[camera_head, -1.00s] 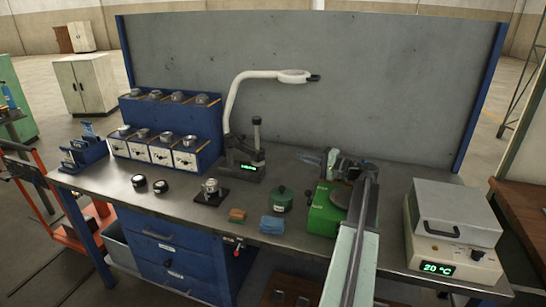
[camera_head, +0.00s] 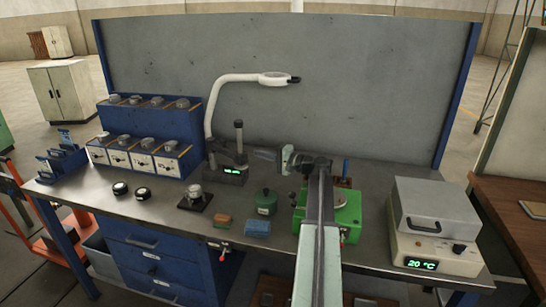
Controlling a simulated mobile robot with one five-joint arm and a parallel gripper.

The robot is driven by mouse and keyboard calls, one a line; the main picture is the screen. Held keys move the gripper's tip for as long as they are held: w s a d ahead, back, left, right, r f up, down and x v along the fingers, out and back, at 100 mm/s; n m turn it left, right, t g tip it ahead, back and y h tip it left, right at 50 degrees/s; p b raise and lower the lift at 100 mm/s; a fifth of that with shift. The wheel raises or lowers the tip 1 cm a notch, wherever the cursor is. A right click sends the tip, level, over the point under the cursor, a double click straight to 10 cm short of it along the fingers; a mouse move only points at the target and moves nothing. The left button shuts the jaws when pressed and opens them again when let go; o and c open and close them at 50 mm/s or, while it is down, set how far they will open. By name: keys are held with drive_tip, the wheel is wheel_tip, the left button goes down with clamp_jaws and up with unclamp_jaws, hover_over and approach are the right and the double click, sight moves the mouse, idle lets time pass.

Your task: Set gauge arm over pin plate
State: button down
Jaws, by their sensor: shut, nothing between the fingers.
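The gauge stand (camera_head: 226,176) has a dark base with a lit green display and stands near the middle of the bench. Its dark post (camera_head: 239,137) rises from the base, and the gauge arm (camera_head: 223,148) slants up to the left from it. My gripper (camera_head: 255,153) is shut and empty, pointing left just right of the post. I cannot tell whether its tip touches the post. A small dark plate (camera_head: 184,204), perhaps the pin plate, lies in front of the stand with a round metal piece on it. The gauge arm is not over this plate.
A green box with a round disc (camera_head: 347,206) sits under my arm. A green pot (camera_head: 266,203), a blue block (camera_head: 257,228) and an orange block (camera_head: 223,221) lie nearby. A white curved lamp (camera_head: 216,104) rises behind the stand. A heater box (camera_head: 437,238) stands right.

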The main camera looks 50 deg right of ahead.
drive_tip(key=shift+s+a, duration=0.15)
drive_tip(key=shift+a, duration=0.65)
drive_tip(key=shift+s+a, duration=0.1)
drive_tip(key=shift+a, duration=0.7)
